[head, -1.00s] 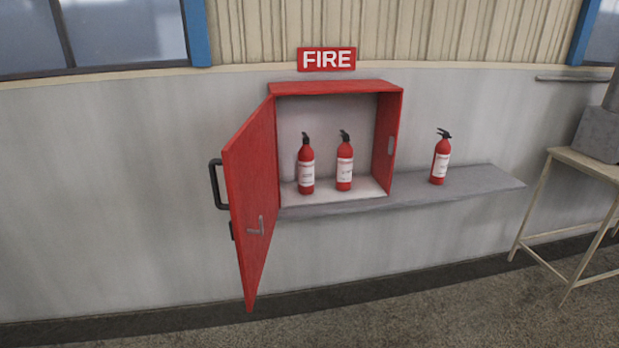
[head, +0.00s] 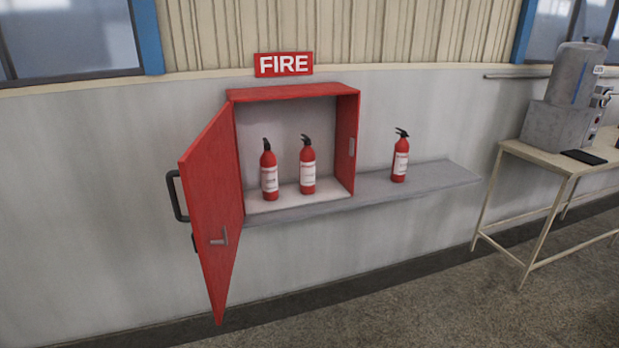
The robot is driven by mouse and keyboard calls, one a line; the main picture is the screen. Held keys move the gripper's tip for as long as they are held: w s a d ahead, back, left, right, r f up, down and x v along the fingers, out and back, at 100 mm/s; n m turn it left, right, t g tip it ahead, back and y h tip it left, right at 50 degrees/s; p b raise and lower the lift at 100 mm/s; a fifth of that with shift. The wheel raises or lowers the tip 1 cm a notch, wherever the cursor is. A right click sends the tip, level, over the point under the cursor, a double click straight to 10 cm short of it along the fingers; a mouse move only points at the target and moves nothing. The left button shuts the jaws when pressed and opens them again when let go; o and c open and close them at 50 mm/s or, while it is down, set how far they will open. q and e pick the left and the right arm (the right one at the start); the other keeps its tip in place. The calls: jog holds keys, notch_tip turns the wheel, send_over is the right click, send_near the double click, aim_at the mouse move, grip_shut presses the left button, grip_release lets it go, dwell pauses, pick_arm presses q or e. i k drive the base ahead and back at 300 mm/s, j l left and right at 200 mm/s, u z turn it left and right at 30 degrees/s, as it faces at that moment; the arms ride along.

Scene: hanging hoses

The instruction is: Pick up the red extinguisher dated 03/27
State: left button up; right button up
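Three red extinguishers with white labels and black tops stand upright in the head view. The left extinguisher (head: 269,176) and the middle extinguisher (head: 307,170) are inside the open red cabinet (head: 292,92). The right extinguisher (head: 400,160) stands outside it on the grey ledge (head: 440,178). The label print is too small to read, so I cannot tell which is dated 03/27. Neither of my grippers is in view.
The cabinet door (head: 212,200) is swung open toward me on the left. A red FIRE sign (head: 284,64) is on the wall above. A pale table (head: 555,158) with a grey machine (head: 565,110) stands at the right. The floor in front is clear.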

aim_at(307, 156)
jog(key=i+l+u, duration=0.35)
jog(key=i+l, duration=1.1)
